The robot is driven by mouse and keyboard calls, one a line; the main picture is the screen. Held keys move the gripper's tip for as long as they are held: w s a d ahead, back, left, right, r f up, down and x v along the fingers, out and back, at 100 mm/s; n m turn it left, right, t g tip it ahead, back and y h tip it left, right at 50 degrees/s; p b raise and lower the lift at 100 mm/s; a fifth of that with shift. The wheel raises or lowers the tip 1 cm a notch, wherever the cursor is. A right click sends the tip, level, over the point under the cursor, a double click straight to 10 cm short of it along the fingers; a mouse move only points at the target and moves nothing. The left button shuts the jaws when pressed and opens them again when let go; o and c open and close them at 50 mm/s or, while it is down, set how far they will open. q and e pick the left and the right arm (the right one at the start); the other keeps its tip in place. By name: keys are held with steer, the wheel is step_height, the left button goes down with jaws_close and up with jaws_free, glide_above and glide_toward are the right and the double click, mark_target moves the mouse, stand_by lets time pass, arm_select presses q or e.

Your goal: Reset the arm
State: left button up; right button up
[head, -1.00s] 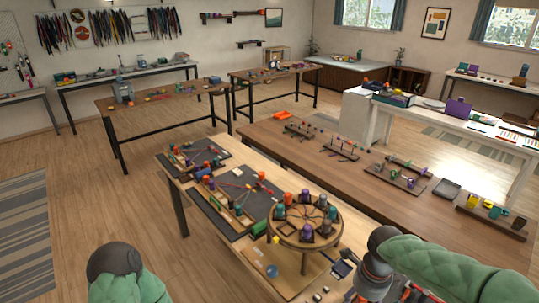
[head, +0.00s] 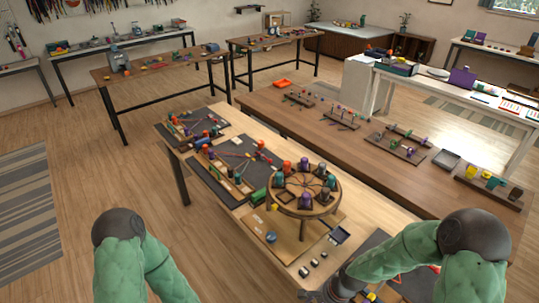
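My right arm comes in from the lower right, and its green forearm reaches left over the near table. The dark end of my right gripper (head: 324,293) is at the bottom edge, low over the table's near part. Its fingers are cut off or too unclear to tell open from shut. My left arm shows only as a dark joint and green sleeve at the lower left. My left gripper is out of view. The round braiding stand (head: 305,190) with several coloured bobbins stands upright on the near table (head: 372,222), apart from my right gripper.
Dark boards with bobbins and cords (head: 240,165) lie left of the stand. A blue ball-like item (head: 271,237) and small blocks (head: 313,263) lie in front. A long brown table (head: 360,150) with racks stands behind.

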steer(key=s+a+f+n, duration=0.4)
steer(key=s+f+n, duration=0.4)
steer(key=s+f, duration=0.3)
step_height(320, 180, down, 8)
steer(key=w+a+n+b, duration=0.1)
steer(key=w+b, duration=0.1)
steer(key=b, duration=0.8)
steer(key=shift+w+f+t, duration=0.2)
steer(key=shift+w+t, duration=0.1)
